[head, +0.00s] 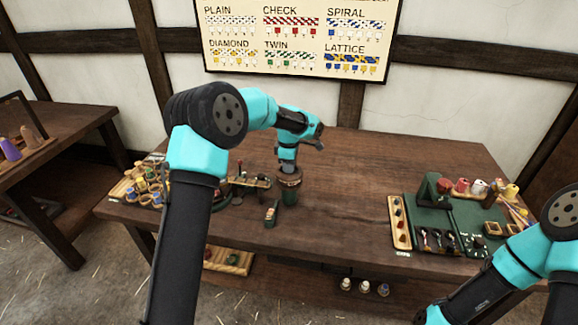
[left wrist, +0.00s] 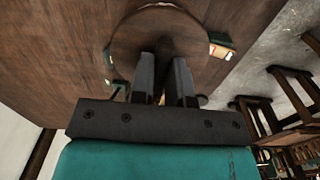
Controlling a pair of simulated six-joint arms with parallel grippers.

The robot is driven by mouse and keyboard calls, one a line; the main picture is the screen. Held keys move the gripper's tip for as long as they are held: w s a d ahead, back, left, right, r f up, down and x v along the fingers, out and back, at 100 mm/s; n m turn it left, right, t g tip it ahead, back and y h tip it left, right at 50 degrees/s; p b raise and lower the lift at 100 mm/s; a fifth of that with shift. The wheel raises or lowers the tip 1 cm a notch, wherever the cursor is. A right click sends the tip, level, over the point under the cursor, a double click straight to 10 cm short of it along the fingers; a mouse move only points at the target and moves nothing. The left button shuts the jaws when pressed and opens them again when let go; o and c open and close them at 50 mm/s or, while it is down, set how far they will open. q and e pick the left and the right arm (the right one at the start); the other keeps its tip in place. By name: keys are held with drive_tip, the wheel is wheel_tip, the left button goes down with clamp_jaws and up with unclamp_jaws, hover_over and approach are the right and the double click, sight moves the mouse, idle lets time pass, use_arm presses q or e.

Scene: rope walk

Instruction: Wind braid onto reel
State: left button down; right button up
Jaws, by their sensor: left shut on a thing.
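My left gripper (head: 288,168) points down onto a round brown wooden top (head: 290,178) on a dark green body. In the left wrist view the fingers (left wrist: 163,75) are close together over the middle of the wooden disc (left wrist: 135,40). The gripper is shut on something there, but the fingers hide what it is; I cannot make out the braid. A small green and wooden piece (head: 271,213) stands just in front, near the table's front edge; I cannot tell whether it is the reel.
Several coloured bobbins (head: 150,185) stand on a wooden rack at the table's left end. A green mat (head: 462,215) with spools and small tools lies at the right. The table's middle (head: 350,190) is clear. A pattern chart (head: 295,40) hangs on the wall.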

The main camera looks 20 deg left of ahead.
idle(0.4)
use_arm(q)
drive_tip(key=c, duration=1.1)
unclamp_jaws()
drive_tip(key=shift+r, duration=0.15)
wheel_tip(320, 180, up, 17)
